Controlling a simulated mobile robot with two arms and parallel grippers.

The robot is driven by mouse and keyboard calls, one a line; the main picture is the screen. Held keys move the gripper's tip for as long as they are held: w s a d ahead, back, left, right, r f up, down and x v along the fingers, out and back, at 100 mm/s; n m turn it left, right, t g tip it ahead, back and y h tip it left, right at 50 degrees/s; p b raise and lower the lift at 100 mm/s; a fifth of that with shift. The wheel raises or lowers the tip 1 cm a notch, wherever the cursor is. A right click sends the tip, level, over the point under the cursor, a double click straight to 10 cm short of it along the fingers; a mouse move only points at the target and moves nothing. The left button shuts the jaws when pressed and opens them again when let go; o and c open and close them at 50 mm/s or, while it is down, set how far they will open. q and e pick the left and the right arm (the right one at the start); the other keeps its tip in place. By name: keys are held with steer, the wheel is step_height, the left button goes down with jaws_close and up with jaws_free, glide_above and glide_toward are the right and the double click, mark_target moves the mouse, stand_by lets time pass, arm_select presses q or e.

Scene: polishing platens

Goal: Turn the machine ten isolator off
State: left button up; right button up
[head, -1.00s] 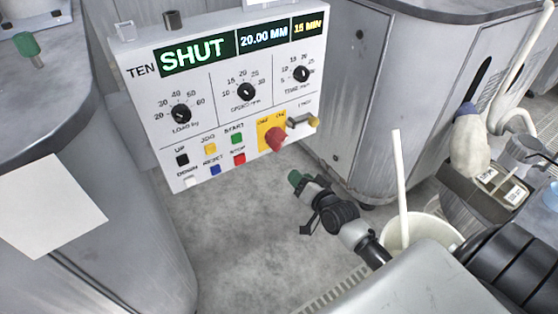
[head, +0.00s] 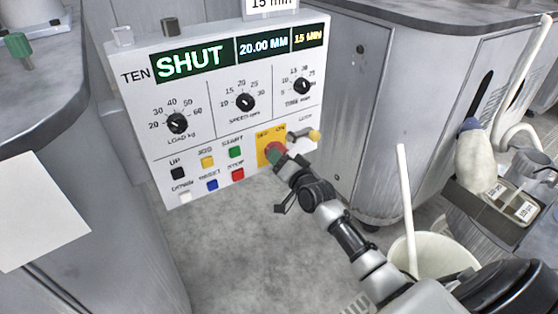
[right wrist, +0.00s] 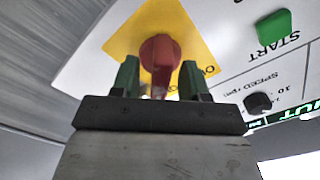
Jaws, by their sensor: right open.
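The machine ten control panel (head: 215,100) is white, reads "TEN", and its display says "SHUT". The red isolator knob (head: 276,150) sits on a yellow plate (head: 264,158) marked OFF and ON, at the panel's lower right. My right gripper (head: 283,161) is at the knob and partly covers it in the head view. In the right wrist view the green fingertips of my right gripper (right wrist: 160,80) are open, one on each side of the red knob (right wrist: 160,52). I cannot tell whether they touch it. My left gripper is not in view.
A lock lever with a yellow tip (head: 314,135) projects just right of the isolator. Coloured push buttons, including the red stop button (head: 238,174), are to its left. A white bucket (head: 440,250) with a stick stands at the lower right. The floor below the panel is clear.

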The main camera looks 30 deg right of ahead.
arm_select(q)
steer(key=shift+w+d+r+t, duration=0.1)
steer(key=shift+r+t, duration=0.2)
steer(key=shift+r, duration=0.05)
arm_select(e)
steer(key=shift+w, duration=0.35)
